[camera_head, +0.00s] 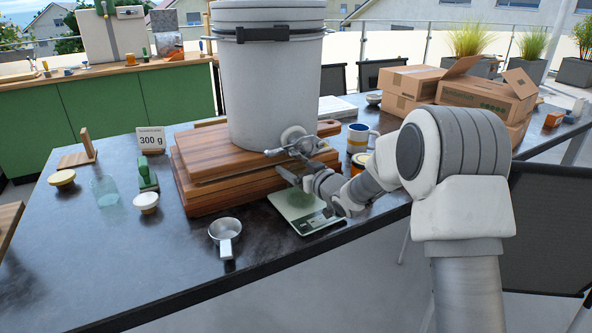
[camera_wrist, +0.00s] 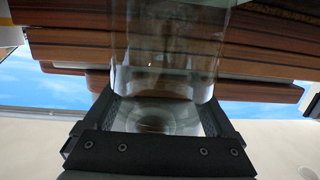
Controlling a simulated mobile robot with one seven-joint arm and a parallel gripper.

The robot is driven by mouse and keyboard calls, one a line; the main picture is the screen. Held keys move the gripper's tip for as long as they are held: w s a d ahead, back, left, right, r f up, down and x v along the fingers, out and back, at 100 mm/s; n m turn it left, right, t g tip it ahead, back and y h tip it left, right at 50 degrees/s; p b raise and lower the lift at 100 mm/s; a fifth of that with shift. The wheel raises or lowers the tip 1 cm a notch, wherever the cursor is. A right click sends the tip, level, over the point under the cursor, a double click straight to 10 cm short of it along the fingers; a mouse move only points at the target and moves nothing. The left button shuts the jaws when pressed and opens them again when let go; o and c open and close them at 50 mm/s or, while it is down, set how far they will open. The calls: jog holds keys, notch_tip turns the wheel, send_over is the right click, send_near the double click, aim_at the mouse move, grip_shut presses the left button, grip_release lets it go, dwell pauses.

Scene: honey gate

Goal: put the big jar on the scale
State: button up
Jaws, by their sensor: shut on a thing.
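My gripper (camera_wrist: 160,112) is shut on the big jar (camera_wrist: 165,62), a clear glass jar that fills the space between its fingers in the wrist view. In the head view my gripper (camera_head: 298,183) is low over the scale (camera_head: 318,221), just below the bucket's tap (camera_head: 295,143). The scale is a flat pale-green plate with a dark display at the front of the table. The jar shows only as a faint greenish tint over the plate there. I cannot tell whether its base touches the plate.
A large white bucket (camera_head: 270,90) stands on stacked wooden boards (camera_head: 205,190) close to my gripper. A metal ladle (camera_head: 226,232), a smaller glass jar (camera_head: 104,190) and a "300 g" card (camera_head: 151,141) stand left. A mug (camera_head: 358,137) stands right.

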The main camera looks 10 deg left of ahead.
jog(key=shift+f, duration=0.15)
jog(key=o, duration=1.3)
